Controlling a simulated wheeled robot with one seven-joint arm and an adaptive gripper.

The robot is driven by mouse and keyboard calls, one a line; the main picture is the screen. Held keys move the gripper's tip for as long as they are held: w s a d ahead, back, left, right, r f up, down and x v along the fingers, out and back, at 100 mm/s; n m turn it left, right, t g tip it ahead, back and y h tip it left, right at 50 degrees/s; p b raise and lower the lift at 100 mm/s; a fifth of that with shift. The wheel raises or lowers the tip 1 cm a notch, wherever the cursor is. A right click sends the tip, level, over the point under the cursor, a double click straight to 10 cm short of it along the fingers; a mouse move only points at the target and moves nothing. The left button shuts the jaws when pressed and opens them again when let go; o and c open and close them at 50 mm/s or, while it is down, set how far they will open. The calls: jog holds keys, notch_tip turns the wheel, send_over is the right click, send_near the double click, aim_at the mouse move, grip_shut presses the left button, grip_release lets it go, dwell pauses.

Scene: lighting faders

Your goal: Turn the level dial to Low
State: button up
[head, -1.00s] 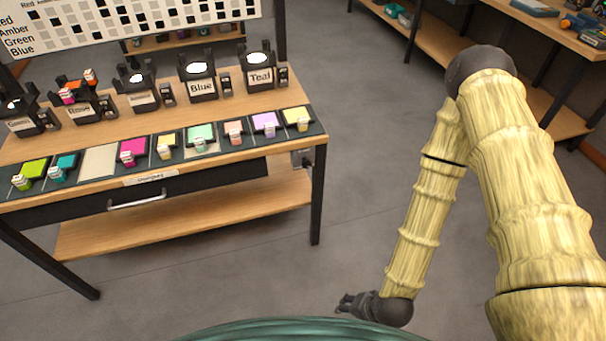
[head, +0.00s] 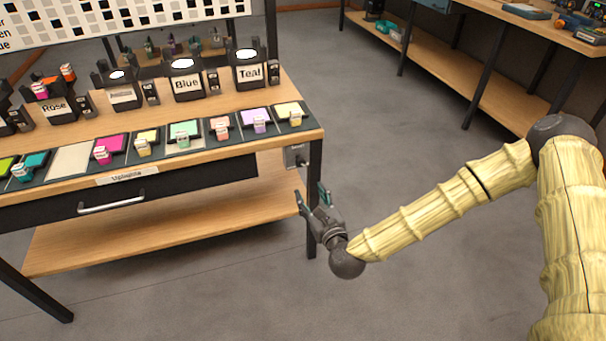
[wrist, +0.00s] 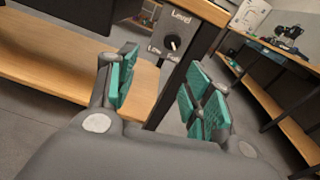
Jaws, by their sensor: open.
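The level dial (wrist: 172,43) is a small dark knob with a light pointer on a grey plate marked "Level", with "Low" at its lower left and "Full" at its lower right. The pointer seems to aim down toward the Full side. In the head view the dial's plate (head: 296,156) is on the table's right end, near the front corner. My gripper (head: 311,200) is open and empty, just below and in front of the plate. In the wrist view its teal-padded fingers (wrist: 160,88) stand apart, with the dial beyond and above the gap; they do not touch it.
The table (head: 278,136) carries colour cards, small labelled pots and lamps. A black table leg (head: 312,235) stands beside my gripper, and a wooden lower shelf (head: 180,222) lies to its left. The floor to the right is clear. Another bench (head: 520,30) stands at the back right.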

aim_at(301, 163)
jog(key=shift+m+t, duration=0.5)
jog(key=shift+m, duration=0.3)
jog(key=x, duration=0.8)
jog(key=d+r+x, duration=0.1)
jog(key=x, duration=0.3)
jog(key=shift+w+d, duration=0.1)
jog(key=shift+w, duration=0.05)
jog(key=shift+c, duration=0.2)
jog(key=c, duration=1)
